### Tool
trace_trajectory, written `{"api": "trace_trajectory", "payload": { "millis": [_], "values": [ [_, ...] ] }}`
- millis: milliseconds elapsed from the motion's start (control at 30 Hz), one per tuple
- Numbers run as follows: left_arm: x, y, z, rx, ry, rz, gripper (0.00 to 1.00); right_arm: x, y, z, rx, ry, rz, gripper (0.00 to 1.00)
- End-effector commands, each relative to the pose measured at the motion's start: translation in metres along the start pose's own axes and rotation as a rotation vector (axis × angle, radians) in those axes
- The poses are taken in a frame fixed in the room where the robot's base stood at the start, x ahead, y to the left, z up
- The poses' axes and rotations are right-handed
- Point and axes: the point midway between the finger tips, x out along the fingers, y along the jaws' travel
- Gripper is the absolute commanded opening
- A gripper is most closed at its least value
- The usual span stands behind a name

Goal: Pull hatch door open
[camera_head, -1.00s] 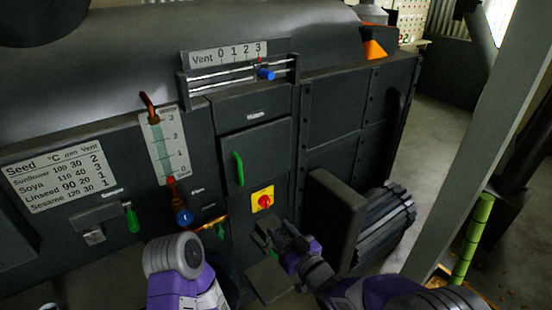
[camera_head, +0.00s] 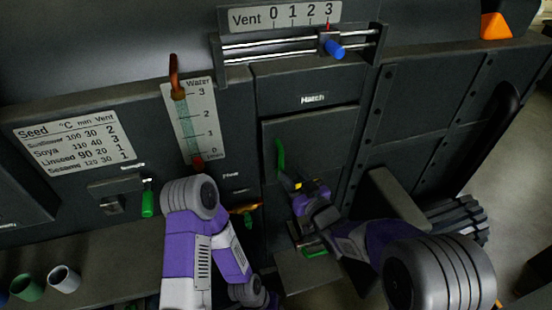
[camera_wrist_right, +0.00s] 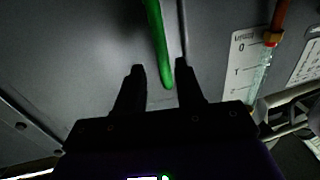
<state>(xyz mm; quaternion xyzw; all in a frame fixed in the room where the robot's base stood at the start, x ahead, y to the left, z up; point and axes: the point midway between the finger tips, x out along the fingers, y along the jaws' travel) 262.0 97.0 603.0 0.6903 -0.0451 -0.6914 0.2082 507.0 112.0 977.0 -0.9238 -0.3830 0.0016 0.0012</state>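The dark hatch door (camera_head: 325,140) is on the machine front below the "Hatch" label and looks closed. Its upright green handle (camera_head: 280,158) is on the door's left side. My right gripper (camera_head: 287,183) is just below the handle in the head view. In the right wrist view its two dark fingers (camera_wrist_right: 161,72) are apart, and the handle's lower end (camera_wrist_right: 159,45) shows between their tips; whether they touch it is unclear. My left arm bends down at lower centre; its gripper end is dark and unclear.
The vent slider with a blue knob (camera_head: 334,49) is above the hatch. The water gauge (camera_head: 195,120) and a smaller green handle (camera_head: 147,203) are to the left. A dark box (camera_head: 385,200) juts out at right. Cups (camera_head: 63,279) stand at lower left.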

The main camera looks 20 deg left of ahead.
Motion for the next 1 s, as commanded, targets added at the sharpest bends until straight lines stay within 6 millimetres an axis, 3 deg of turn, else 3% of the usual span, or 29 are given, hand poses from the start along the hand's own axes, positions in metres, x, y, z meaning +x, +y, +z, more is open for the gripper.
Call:
{"api": "trace_trajectory", "payload": {
  "millis": [333,767,1000],
  "values": [
    [0.005,-0.002,0.0,0.0,-0.001,0.0,0.43,0.051,-0.003,0.001,-0.002,0.001,-0.006,0.37],
    [0.006,-0.002,0.0,0.0,0.0,0.0,0.43,0.061,-0.003,0.0,-0.001,0.001,-0.005,0.37],
    [0.006,-0.002,0.0,0.0,0.0,0.0,0.43,0.061,-0.003,0.0,-0.001,0.001,-0.005,0.02]
  ]
}}
